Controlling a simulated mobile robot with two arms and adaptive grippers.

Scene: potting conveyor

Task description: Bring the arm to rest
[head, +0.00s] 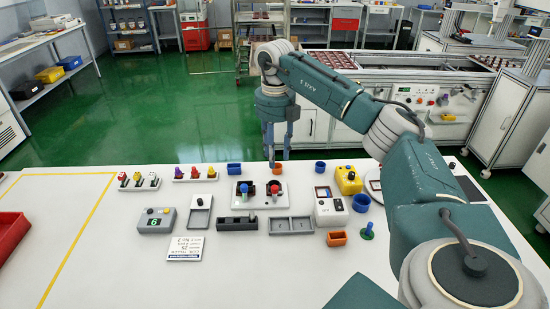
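My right arm comes in from the right and reaches across the back of the white table (110,270). My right gripper (279,158) points down over the table's back edge. Its two fingers look apart, with nothing seen between them. My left gripper is not in view.
Small trays, blue and orange cups, a yellow box (348,180), a grey box with a green display (157,220) and a label card (185,248) stand on the table. A red bin (12,237) is at the left edge. The front left of the table is clear.

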